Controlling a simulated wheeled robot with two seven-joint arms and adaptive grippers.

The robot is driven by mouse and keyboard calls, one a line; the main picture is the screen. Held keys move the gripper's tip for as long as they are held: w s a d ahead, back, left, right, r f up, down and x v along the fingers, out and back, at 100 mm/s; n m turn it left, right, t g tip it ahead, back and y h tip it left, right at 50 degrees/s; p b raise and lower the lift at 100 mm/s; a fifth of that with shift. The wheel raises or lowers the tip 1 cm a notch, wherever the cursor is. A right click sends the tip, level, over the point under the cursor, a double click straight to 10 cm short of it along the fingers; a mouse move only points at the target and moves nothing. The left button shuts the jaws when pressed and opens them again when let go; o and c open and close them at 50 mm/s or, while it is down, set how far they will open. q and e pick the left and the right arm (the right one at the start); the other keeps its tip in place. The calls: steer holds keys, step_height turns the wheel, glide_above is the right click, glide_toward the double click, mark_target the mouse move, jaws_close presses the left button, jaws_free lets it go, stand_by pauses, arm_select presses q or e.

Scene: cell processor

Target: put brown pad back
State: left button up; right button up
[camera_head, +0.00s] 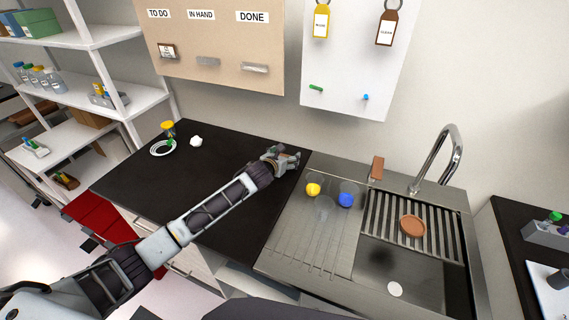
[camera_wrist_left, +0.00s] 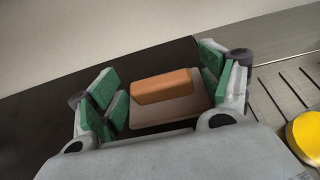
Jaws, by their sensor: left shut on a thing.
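My left gripper (camera_head: 288,158) is over the right end of the black counter, beside the sink unit. The gripper hides the pad in the head view. I cannot tell whether the pad touches the counter. My right gripper is not in view.
The steel sink (camera_head: 438,286) holds a round brown piece (camera_head: 412,226) on its rack. A brown block (camera_head: 376,168) stands at its back edge.

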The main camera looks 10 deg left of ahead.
arm_select(q)
steer(key=shift+f, duration=1.6)
steer(key=shift+f, duration=0.15)
steer(key=o, duration=1.4)
steer(key=shift+o, duration=0.2)
steer(key=shift+v, duration=6.05)
